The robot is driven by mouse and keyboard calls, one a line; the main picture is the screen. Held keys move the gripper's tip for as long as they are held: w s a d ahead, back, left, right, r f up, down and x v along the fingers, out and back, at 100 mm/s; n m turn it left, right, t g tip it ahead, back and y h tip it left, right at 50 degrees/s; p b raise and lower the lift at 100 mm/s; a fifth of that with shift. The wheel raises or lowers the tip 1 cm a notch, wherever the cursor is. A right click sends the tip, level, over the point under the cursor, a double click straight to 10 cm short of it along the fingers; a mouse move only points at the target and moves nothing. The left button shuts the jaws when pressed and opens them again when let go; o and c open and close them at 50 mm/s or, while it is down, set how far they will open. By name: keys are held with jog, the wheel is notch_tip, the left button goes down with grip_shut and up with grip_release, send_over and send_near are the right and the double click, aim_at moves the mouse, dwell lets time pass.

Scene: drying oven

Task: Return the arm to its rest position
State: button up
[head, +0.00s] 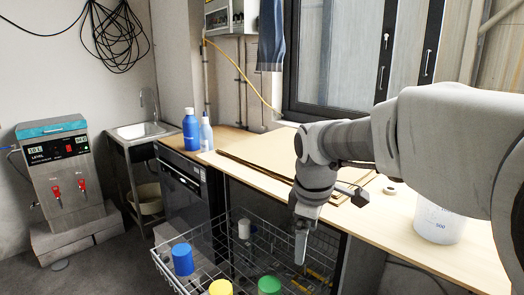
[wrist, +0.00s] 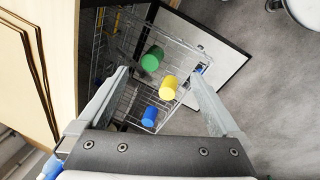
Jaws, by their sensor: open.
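My gripper (head: 301,250) points down over the wire rack in the head view, at the right end of the rack. In the wrist view my gripper (wrist: 160,73) has its two fingers spread wide with nothing between them at the tips. The pulled-out wire rack (head: 160,262) holds a blue cup (head: 182,259), a yellow cup (head: 220,287) and a green cup (head: 269,285). The blue cup (wrist: 149,116), yellow cup (wrist: 168,87) and green cup (wrist: 152,59) also show below the fingers in the wrist view. A pale cup (head: 244,229) stands farther back on the rack.
A wooden worktop (head: 400,221) runs behind and right, with flat boards (head: 262,152), a white beaker (head: 439,222) and a tape roll (head: 390,190). Bottles (head: 191,130) stand at its left end. An open door panel (wrist: 217,60) lies below the rack.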

jog(key=s+d+r+m+t, duration=0.1)
jog(key=s+d+m+t, duration=0.1)
jog(key=s+m, duration=0.55)
jog(key=s+d+m+t, duration=0.1)
jog(key=s+d+m, duration=0.3)
jog(key=s, duration=0.7)
notch_tip(320, 180, up, 16)
jog(key=a+m+p, duration=0.1)
jog(key=p, duration=1.5)
jog(key=shift+s, duration=0.4)
jog(key=shift+a+f+m, duration=0.1)
jog(key=shift+m, duration=0.15)
